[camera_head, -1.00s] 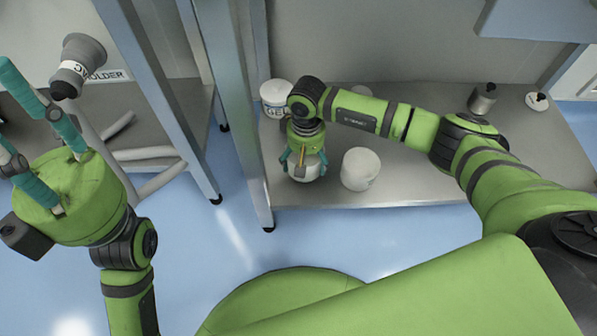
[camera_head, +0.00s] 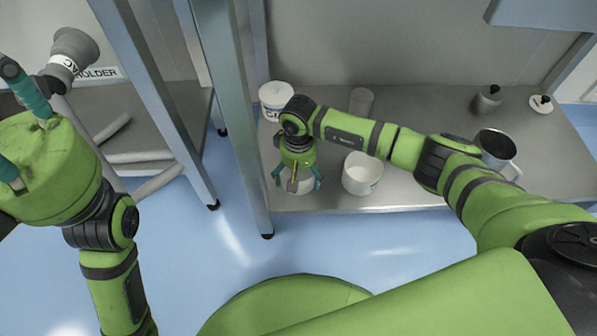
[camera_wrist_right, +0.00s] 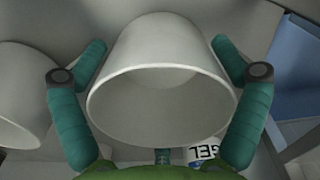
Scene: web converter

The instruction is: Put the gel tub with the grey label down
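A white tub (camera_head: 297,186) is at the left front of the steel table, under my right gripper (camera_head: 298,180). In the right wrist view this white tub (camera_wrist_right: 160,110) has its round rim towards the camera and lies between the two teal fingers. The fingers are very close to its wall; whether they touch is unclear. No label shows on it. The tub's base is low at the tabletop; contact is hidden. My left gripper (camera_head: 18,130), partly out of frame at the left, has its fingers wide apart and empty.
A white tub marked GEL (camera_head: 276,99) stands behind; a white open tub (camera_head: 362,175) stands to the right. A translucent cup (camera_head: 361,101), a metal mug (camera_head: 496,148) and small items are farther off. A metal post is close on the left. The table's front edge (camera_head: 390,208) is near.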

